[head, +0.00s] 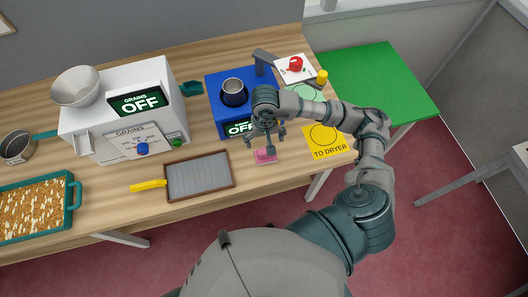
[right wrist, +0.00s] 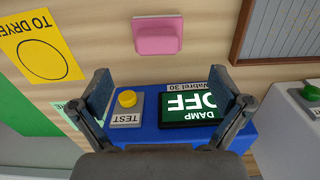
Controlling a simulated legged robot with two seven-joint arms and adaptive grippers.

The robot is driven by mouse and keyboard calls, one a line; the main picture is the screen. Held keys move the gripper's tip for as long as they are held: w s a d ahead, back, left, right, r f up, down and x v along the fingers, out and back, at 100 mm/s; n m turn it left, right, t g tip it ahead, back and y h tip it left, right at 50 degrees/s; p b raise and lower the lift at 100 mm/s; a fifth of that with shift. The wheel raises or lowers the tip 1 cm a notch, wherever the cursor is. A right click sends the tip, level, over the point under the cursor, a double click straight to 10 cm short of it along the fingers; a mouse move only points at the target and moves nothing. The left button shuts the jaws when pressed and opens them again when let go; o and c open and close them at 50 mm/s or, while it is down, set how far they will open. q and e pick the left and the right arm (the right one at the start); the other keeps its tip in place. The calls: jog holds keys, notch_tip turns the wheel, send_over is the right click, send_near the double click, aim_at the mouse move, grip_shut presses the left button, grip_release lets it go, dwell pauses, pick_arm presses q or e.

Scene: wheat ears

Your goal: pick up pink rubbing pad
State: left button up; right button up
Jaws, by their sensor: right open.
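The pink rubbing pad (head: 265,157) lies on the wooden table near its front edge, in front of the blue damp meter. In the right wrist view the pad (right wrist: 157,36) shows whole at the top middle, ahead of the fingertips and apart from them. My right gripper (head: 265,137) is open and empty, above the table just behind the pad. In the right wrist view its two fingers (right wrist: 160,82) stand wide apart over the meter. My left gripper is not in view.
The blue damp meter (head: 213,84) reads OFF and holds a dark cup (head: 234,93). A yellow TO DRYER card (head: 326,141) lies right of the pad, and a ribbed board (head: 200,176) with a yellow handle lies left. A white grains machine (head: 83,119) stands further left.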

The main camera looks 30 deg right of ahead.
aim_at(265, 151)
jog(key=f, duration=0.5)
jog(key=shift+w+d+f+p, duration=0.2)
jog(key=shift+d+f+p, duration=0.1)
jog(key=shift+d+f, duration=0.1)
jog(key=shift+f, duration=0.25)
jog(key=f, duration=0.1)
jog(key=f+p, duration=0.1)
jog(key=f, duration=0.2)
jog(key=shift+s+a+f, duration=0.2)
jog(key=shift+s+a, duration=0.05)
jog(key=shift+s, duration=0.05)
jog(key=shift+f, duration=0.15)
jog(key=shift+d, duration=0.15)
jog(key=c, duration=1)
